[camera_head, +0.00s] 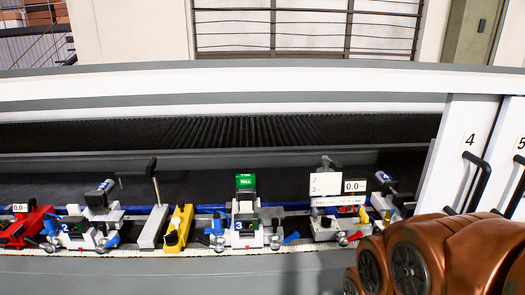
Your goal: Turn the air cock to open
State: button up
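Small coloured levers sit low along the front of the machine bed. A blue lever (112,240) is at the left unit, another blue lever (291,238) is right of the middle unit, and a red lever (355,236) is at the right unit. I cannot tell which of these, if any, is the air cock, or whether it is open. My copper-coloured arm (445,255) fills the lower right corner, close to the right unit. My gripper is not in view.
White clamp units, including the middle one (245,232), a red block (27,228) and a yellow block (178,228) line a scaled rail. White doors (462,165) with black handles stand at right. A grey front ledge (200,272) runs below.

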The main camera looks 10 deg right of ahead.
aim_at(340, 237)
jog(key=z, duration=0.05)
jog(key=k, duration=1.3)
jog(key=u, duration=1.1)
jog(key=i, duration=1.25)
jog(key=z, duration=0.65)
jog(key=i, duration=0.45)
jog(key=z, duration=0.45)
